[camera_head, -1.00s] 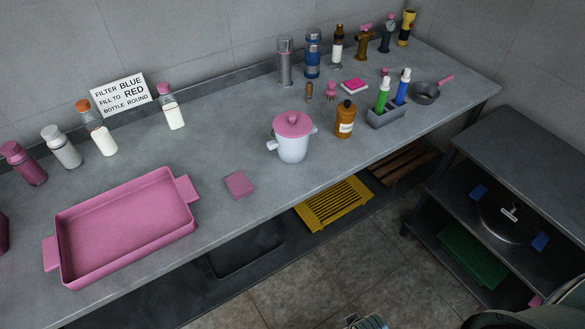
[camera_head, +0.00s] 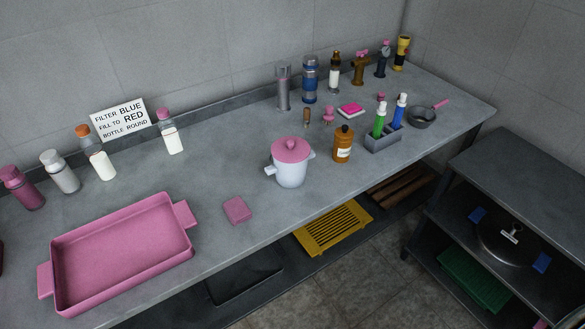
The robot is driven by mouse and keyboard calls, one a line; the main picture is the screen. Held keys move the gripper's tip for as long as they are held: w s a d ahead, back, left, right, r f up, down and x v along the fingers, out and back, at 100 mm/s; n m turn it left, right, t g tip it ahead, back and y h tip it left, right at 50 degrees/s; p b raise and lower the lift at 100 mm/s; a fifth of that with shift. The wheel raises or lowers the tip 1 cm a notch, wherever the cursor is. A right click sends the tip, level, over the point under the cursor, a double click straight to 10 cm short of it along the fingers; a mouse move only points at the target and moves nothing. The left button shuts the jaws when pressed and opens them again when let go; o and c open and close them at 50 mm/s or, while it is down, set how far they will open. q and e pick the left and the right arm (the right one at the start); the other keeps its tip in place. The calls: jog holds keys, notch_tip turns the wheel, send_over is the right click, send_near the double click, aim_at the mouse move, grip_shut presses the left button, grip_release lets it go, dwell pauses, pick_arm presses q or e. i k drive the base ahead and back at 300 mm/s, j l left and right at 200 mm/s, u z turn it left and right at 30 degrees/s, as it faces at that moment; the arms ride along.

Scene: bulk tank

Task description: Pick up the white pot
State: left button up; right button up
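The white pot (camera_head: 289,170) stands upright on the grey counter (camera_head: 225,255) near its middle. It has a pink lid (camera_head: 290,150) with a round knob, and a white handle on each side. Neither of my grippers shows in the head view.
A pink tray (camera_head: 122,250) and a pink block (camera_head: 237,210) lie left of the pot. A brown bottle (camera_head: 342,146) stands close to its right, with a grey caddy (camera_head: 383,141) beyond. Several bottles line the back. A dark shelf unit (camera_head: 520,185) stands at right.

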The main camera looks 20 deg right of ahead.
aim_at(288, 176)
jog(key=i+l+u, duration=0.2)
jog(key=l+u, duration=0.15)
jog(key=l, duration=1.05)
jog(key=l+u, duration=0.3)
jog(key=l, duration=1.15)
